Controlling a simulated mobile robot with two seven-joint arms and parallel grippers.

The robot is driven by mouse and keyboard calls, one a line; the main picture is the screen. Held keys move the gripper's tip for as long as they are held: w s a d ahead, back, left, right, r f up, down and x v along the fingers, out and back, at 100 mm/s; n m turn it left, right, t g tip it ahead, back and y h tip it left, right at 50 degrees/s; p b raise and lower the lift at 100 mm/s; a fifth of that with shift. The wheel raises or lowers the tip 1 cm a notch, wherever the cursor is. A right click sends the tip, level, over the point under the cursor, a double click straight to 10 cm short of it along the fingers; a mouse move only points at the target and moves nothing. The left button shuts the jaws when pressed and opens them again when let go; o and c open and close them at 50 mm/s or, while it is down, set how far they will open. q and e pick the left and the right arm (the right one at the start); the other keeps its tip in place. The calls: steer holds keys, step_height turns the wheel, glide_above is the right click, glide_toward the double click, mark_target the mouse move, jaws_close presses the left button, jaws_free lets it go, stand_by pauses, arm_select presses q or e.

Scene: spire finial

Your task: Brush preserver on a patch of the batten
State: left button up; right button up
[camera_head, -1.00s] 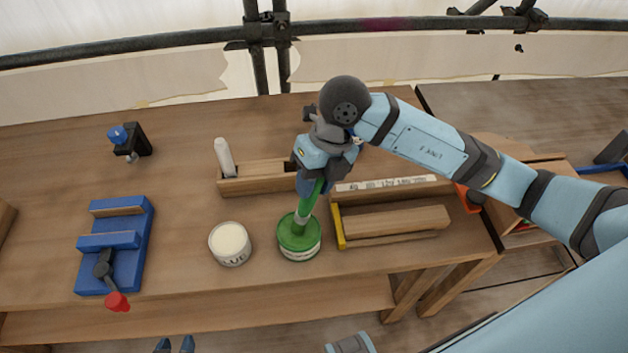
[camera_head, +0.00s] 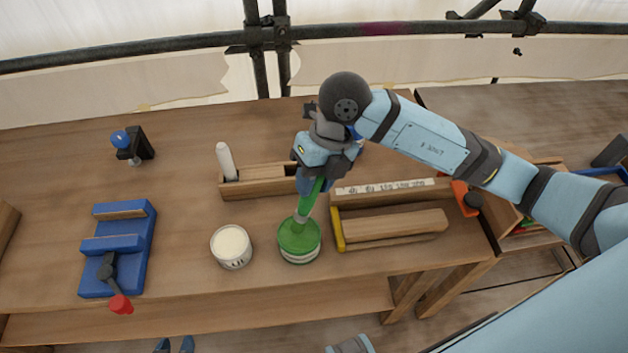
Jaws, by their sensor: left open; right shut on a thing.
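My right gripper (camera_head: 314,182) is shut on the green handle of a brush (camera_head: 307,203). The brush points down, nearly upright, with its lower end at the mouth of a green tin (camera_head: 299,246); its bristles are hidden there. A pale wooden bar (camera_head: 395,226), perhaps the batten, lies to the right of the tin beside a yellow end piece (camera_head: 338,229). I see no clear preserver patch on it. My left gripper (camera_head: 174,345) shows only its dark fingertips at the bottom edge, apart and empty, in front of the bench.
A white glue tin (camera_head: 231,247) stands left of the green tin. A blue vice (camera_head: 118,250) and a small blue-knobbed clamp (camera_head: 132,147) are farther left. A wooden tray (camera_head: 262,181) holds a white tube. A marked strip (camera_head: 386,188) lies behind the bar.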

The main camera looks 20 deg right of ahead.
steer(key=shift+r+p, duration=1.45)
steer(key=shift+r, duration=1.05)
